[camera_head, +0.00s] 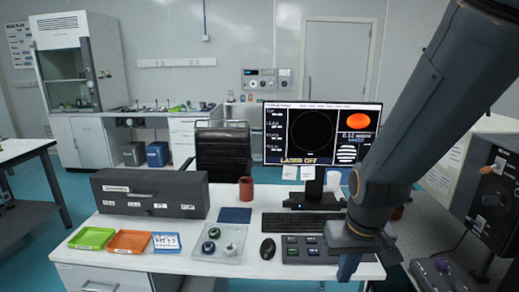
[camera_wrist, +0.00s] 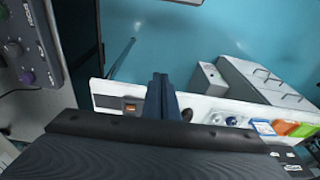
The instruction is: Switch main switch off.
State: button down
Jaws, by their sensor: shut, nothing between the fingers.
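My gripper (camera_head: 347,270) is shut and empty, pointing down at the front right edge of the white desk (camera_head: 225,257). In the wrist view its closed fingers (camera_wrist: 160,82) reach past the desk edge, just right of a dark button panel (camera_wrist: 108,102). That panel (camera_head: 303,249) has several small buttons. In the wrist view it carries an orange-lit switch (camera_wrist: 130,107). A black control box (camera_head: 494,195) at the far right has a dial and an orange-tipped lever (camera_head: 487,170). I cannot tell which of these is the main switch. The monitor (camera_head: 322,133) reads LASER OFF.
A mouse (camera_head: 267,249), keyboard (camera_head: 303,222), clear plate with round parts (camera_head: 219,243), orange tray (camera_head: 130,242), green tray (camera_head: 91,238) and dark drawer box (camera_head: 150,194) occupy the desk. A grey knob panel (camera_head: 440,275) stands at the lower right.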

aim_at(469, 219)
jog(key=z, duration=1.4)
